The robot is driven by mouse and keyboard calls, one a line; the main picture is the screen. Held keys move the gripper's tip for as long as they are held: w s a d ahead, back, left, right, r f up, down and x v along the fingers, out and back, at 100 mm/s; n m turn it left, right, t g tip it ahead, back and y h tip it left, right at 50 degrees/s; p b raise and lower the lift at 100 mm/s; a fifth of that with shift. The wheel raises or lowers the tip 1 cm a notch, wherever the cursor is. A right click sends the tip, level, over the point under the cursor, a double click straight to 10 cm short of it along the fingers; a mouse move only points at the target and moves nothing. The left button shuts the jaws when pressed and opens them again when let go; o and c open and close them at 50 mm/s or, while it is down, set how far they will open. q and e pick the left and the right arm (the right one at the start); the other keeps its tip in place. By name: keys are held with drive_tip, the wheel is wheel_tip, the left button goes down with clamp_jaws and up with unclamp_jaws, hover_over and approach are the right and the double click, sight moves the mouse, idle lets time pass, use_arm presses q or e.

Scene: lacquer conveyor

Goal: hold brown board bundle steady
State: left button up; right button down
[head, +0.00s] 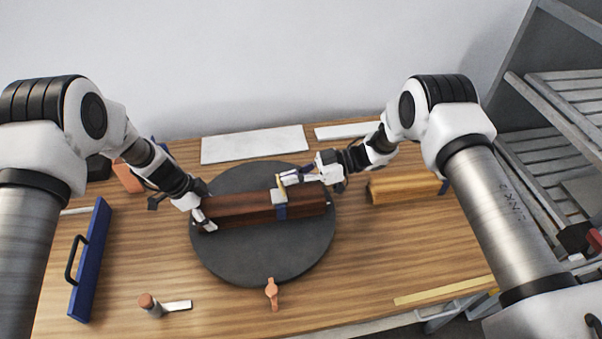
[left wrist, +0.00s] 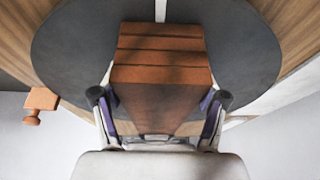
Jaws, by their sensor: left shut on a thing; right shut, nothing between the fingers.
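The brown board bundle (head: 245,208) lies flat across a dark round turntable (head: 262,266). A blue strap (head: 281,212) with a pale buckle (head: 279,196) goes around it right of its middle. My left gripper (head: 206,222) is shut on the bundle's left end. In the left wrist view, the gripper's fingers (left wrist: 160,108) press on both sides of the stacked boards (left wrist: 160,70). My right gripper (head: 291,180) is shut and empty, just above and behind the bundle near the buckle. A small yellowish piece by its fingertips is too small to make out.
A light wood block (head: 404,190) lies to the right. A blue bar with a handle (head: 91,262) lies at the left. An orange clamp (head: 272,291) sits at the turntable's front edge. White panels (head: 253,145) lie behind. A brush-like item (head: 152,305) is front left.

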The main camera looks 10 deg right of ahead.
drive_tip(key=shift+a+r, duration=0.15)
drive_tip(key=shift+a, duration=0.25)
idle(0.6)
drive_tip(key=shift+a+h, duration=0.1)
drive_tip(key=shift+h, duration=0.2)
drive_tip(key=h, duration=0.1)
drive_tip(key=a+h, duration=0.1)
drive_tip(key=shift+r+h, duration=0.15)
drive_tip(key=shift+h, duration=0.25)
use_arm(q)
drive_tip(key=shift+r, duration=0.1)
use_arm(e)
drive_tip(key=shift+a+h, duration=0.45)
drive_tip(key=shift+h, duration=0.05)
drive_tip(key=shift+x, duration=2.3)
drive_tip(key=shift+a, duration=0.1)
